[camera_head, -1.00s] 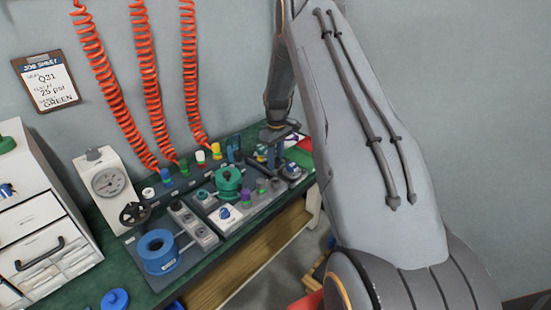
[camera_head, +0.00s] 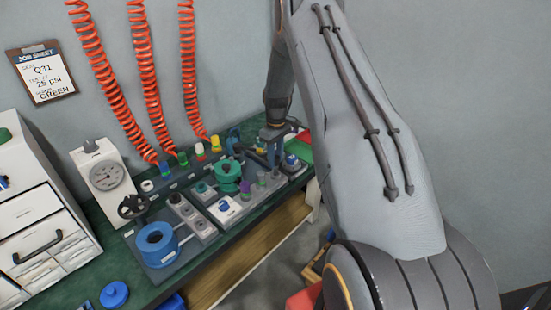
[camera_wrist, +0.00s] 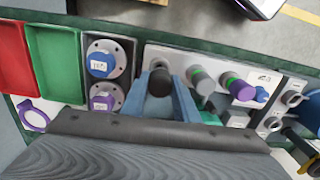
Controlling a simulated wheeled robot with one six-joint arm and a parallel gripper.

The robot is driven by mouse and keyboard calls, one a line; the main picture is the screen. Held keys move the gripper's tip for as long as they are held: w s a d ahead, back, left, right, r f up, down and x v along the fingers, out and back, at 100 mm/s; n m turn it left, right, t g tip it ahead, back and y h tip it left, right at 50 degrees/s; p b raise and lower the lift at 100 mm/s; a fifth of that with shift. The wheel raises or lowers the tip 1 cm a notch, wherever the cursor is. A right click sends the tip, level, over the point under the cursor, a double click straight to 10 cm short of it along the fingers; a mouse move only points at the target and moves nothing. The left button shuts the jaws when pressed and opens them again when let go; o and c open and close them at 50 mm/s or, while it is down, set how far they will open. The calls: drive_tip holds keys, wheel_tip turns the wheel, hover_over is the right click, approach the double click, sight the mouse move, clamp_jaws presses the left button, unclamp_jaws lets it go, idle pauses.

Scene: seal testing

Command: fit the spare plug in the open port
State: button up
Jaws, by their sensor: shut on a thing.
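In the wrist view my gripper (camera_wrist: 160,80) has its two blue fingers closed around a dark round plug (camera_wrist: 160,85) at the end of a light grey block (camera_wrist: 185,58). I cannot tell whether that plug sits in a port. Beside it on the block stand a grey plug with a green band (camera_wrist: 203,80) and a purple plug with a green band (camera_wrist: 238,87). In the head view my gripper (camera_head: 275,155) reaches down over the far right part of the bench panel, and its fingertips are hard to make out. The purple plug (camera_head: 246,188) shows nearer.
A red tray (camera_wrist: 12,65) and a green tray (camera_wrist: 55,62) lie left in the wrist view. A blue-faced disc fitting (camera_wrist: 101,62) and a purple-faced one (camera_wrist: 104,98) are beside the block. A gauge (camera_head: 105,176) and blue ring (camera_head: 156,245) stand left in the head view.

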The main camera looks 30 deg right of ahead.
drive_tip(key=shift+f+b, duration=0.8)
drive_tip(key=shift+f, duration=0.6)
idle(0.8)
drive_tip(key=o, duration=1.2)
drive_tip(key=shift+r, duration=0.15)
wheel_tip(320, 180, up, 7)
drive_tip(key=shift+w+d+f+b, duration=0.1)
drive_tip(key=shift+f+b, duration=0.05)
drive_tip(key=shift+b, duration=0.55)
drive_tip(key=shift+r, duration=0.45)
